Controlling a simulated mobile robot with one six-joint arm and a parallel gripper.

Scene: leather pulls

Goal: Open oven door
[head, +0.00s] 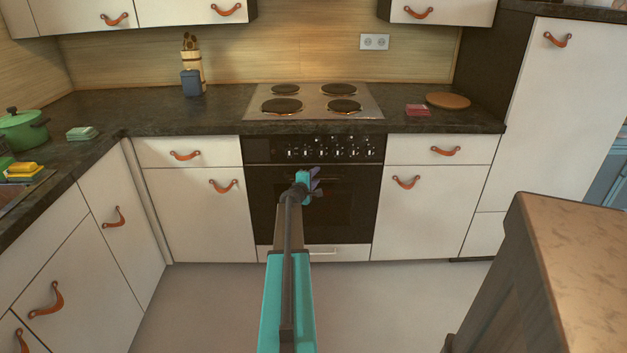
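The oven (340,149) is built in under the counter, with a black front and a row of knobs on its panel. Its dark door (348,222) looks closed, flush with the cabinets on both sides. My gripper (316,182) is in front of the upper part of the door, at the end of my teal and dark arm. The gripper and arm hide part of the door. The door's handle is hard to make out behind the gripper. I cannot tell whether the gripper touches the door or whether its fingers are apart.
A cooktop (314,102) sits above the oven. A drawer with a pale metal handle (322,251) is below the door. White cabinets with leather pulls flank it. A brown-topped block (590,250) stands at the right front. The floor (400,300) before the oven is clear.

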